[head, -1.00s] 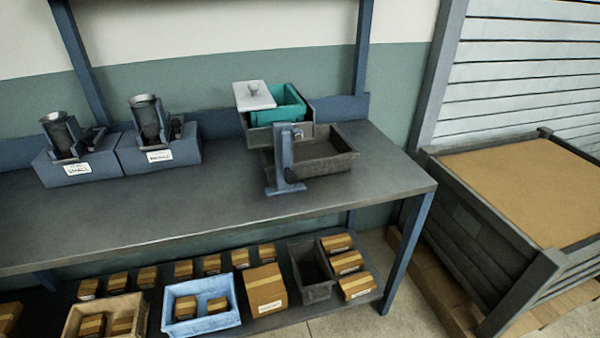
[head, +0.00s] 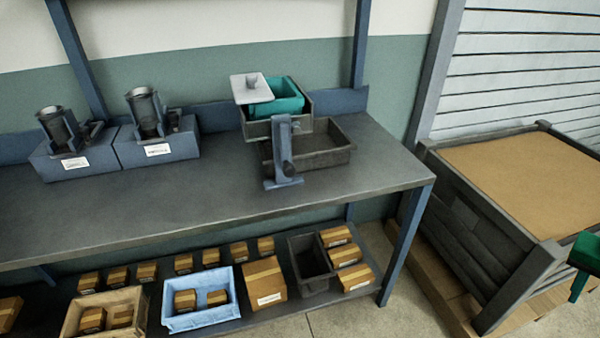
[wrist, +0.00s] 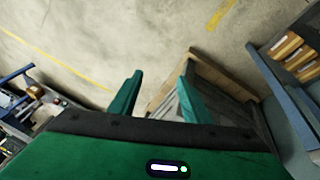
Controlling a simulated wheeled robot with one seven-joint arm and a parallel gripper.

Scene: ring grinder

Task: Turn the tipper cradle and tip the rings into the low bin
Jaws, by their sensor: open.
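The tipper on the bench has a dark cradle (head: 253,130) with a teal container (head: 289,97) in it and a pale plate with a small knob (head: 250,88) over its left part. A blue-grey upright (head: 279,150) with a dark round pivot stands in front. The low bin (head: 335,155), dark grey and open, sits on the bench just right of the upright. I cannot make out any rings. My gripper (wrist: 160,75) is open and empty in the wrist view, over the floor. A green part of it (head: 584,255) shows at the right edge of the head view, well away from the tipper.
Two blue stands with metal cups (head: 157,150) are on the bench's left. The lower shelf holds cartons (head: 264,283), a blue tray (head: 203,318) and a dark bin (head: 304,268). A large dark crate (head: 470,215) stands right of the bench. The bench's front middle is clear.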

